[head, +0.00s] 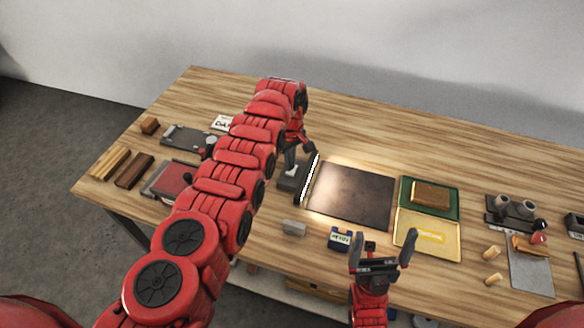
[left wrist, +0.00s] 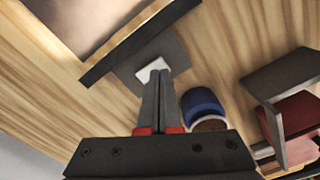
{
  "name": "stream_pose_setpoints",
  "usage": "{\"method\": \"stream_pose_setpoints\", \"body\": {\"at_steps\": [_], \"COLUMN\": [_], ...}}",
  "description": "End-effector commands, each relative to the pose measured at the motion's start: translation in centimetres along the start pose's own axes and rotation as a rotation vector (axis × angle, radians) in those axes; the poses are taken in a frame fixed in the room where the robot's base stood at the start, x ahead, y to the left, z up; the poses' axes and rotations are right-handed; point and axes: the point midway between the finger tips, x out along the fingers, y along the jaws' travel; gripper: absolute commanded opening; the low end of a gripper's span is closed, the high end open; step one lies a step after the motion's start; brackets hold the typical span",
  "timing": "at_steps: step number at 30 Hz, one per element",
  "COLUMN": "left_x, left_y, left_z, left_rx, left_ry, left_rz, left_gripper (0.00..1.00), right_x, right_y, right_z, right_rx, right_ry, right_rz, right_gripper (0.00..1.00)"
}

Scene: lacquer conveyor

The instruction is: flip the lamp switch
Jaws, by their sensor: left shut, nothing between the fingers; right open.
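The lamp is a dark grey box (head: 288,178) with a glowing white bar (head: 309,181) along its right side, left of a dark panel. In the left wrist view a white switch (left wrist: 153,68) sits on the lamp's grey top (left wrist: 128,72). My left gripper (head: 290,168) is shut and empty, pointing down at the lamp. In the left wrist view its closed fingertips (left wrist: 160,74) are right at the switch and partly cover it; I cannot tell whether they touch. My right gripper (head: 382,248) is open and empty near the table's front edge.
The dark panel (head: 350,194) lies lit beside the lamp. A blue jar (left wrist: 203,105) stands close to my left fingers. The back of the table is clear.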

Motion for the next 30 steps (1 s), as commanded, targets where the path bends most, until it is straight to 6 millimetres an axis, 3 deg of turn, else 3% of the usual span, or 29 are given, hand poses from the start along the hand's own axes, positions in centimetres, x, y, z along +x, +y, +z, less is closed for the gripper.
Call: {"method": "stream_pose_setpoints", "body": {"at_steps": [30], "left_x": [1.2], "left_y": [0.0], "left_z": [0.0], "left_rx": [0.000], "left_ry": [0.000], "left_rz": [0.000], "left_gripper": [0.00], "right_x": [-1.1], "right_y": [-0.1], "right_z": [0.2], "right_rx": [0.000], "right_ry": [0.000], "right_rz": [0.000], "right_gripper": [1.00]}}
